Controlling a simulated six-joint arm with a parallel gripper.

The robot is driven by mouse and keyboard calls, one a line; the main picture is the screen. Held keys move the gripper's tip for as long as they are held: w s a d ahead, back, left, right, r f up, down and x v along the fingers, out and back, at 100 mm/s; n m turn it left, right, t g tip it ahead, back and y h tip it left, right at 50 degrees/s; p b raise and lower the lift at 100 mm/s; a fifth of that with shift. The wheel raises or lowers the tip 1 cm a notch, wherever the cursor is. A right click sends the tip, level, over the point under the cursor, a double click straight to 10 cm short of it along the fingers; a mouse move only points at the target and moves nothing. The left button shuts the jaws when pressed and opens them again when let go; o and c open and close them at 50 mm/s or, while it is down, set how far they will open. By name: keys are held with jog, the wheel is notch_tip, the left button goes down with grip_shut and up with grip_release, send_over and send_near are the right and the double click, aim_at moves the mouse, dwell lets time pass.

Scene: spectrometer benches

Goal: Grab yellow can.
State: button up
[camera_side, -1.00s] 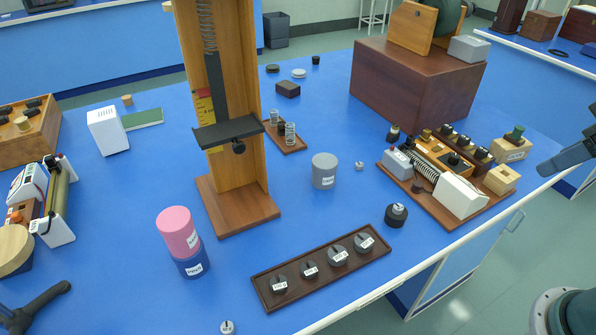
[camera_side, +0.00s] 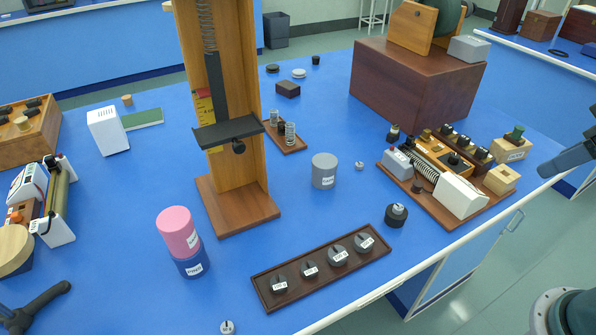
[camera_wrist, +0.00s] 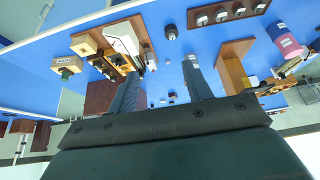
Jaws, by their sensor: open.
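I see no yellow can in either view. A pink can (camera_side: 177,231) stands on a blue can (camera_side: 191,261) at the front left of the bench. A grey can (camera_side: 324,170) stands alone near the middle. The pink can (camera_wrist: 291,47) and blue can (camera_wrist: 277,30) also show at the upper right of the wrist view, upside down. My gripper (camera_wrist: 163,66) is open and empty, its two dark fingers apart above the bench. In the side view, a dark part at the right edge is probably my gripper; it is clear of the cans.
A tall wooden spring stand (camera_side: 238,205) rises left of the grey can. A dark tray of weights (camera_side: 313,281) lies along the front edge. A wooden circuit board (camera_side: 460,203) sits at right, a large brown box (camera_side: 420,90) behind. Blue bench around the grey can is mostly free.

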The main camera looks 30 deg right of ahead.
jog(key=shift+c, duration=0.3)
jog(key=w+d+r, duration=0.1)
jog(key=w+d, duration=0.2)
jog(key=w, duration=0.8)
jog(key=w+d+r, duration=0.1)
jog(key=w+d, duration=0.2)
jog(key=w, duration=0.9)
jog(key=w+d+f, duration=0.6)
jog(key=w+f, duration=0.2)
jog(key=w, duration=0.1)
jog(key=w+d+f+g, duration=0.1)
jog(key=w+d+f, duration=0.5)
jog(key=w+f, duration=0.3)
jog(key=shift+w+d+m, duration=0.15)
jog(key=shift+w+m, duration=0.25)
jog(key=shift+w, duration=0.25)
jog(key=x, duration=0.8)
jog(key=shift+f, duration=0.2)
